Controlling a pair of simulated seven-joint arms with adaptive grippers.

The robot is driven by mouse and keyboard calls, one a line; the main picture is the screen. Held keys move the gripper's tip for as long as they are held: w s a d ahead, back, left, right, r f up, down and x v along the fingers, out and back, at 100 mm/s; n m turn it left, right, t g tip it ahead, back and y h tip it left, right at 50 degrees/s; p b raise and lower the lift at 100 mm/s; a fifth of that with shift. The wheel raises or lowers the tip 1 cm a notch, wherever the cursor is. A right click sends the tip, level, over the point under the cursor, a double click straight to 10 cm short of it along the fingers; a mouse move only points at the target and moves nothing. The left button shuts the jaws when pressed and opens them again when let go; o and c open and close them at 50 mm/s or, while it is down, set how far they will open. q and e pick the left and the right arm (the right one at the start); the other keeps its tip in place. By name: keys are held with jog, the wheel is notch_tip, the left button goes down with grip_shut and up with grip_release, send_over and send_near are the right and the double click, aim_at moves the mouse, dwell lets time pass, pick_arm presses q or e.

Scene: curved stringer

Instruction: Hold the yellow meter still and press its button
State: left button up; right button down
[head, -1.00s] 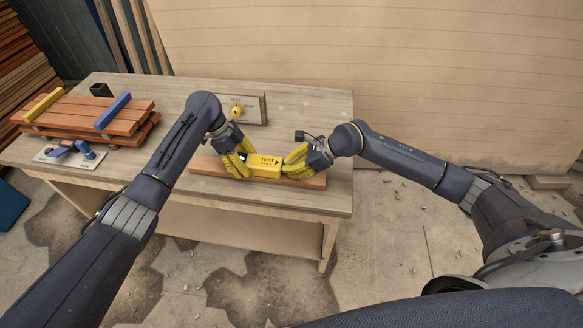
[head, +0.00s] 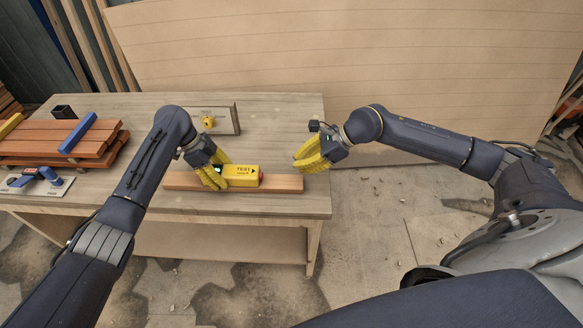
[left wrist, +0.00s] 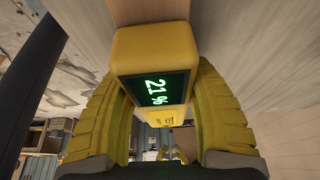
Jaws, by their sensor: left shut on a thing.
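The yellow meter (head: 240,176) lies along a reddish-brown wooden board (head: 284,183) on the workbench, with dark "TEST" lettering on its upper face. My left gripper (head: 214,175) is shut on the meter's left end. A small reddish spot shows at the meter's right end, too small to make out as the button.
A small panel with a yellow knob (head: 208,121) stands behind the meter. Stacked reddish planks (head: 60,150) with a blue bar (head: 94,134), a blue tool (head: 40,176) and a black box (head: 64,112) are at the left. The bench's right part (head: 290,125) is clear.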

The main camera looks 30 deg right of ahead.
aim_at(218, 170)
jog(key=shift+s+d+r, duration=0.2)
jog(key=shift+d+r, duration=0.15)
dwell(0.4)
pick_arm(q)
jog(key=o, duration=2)
jog(key=shift+r, duration=0.15)
jog(key=shift+v, duration=2.3)
jog(key=shift+r, duration=0.1)
jog(key=v, duration=1.2)
jog(key=shift+a, duration=0.1)
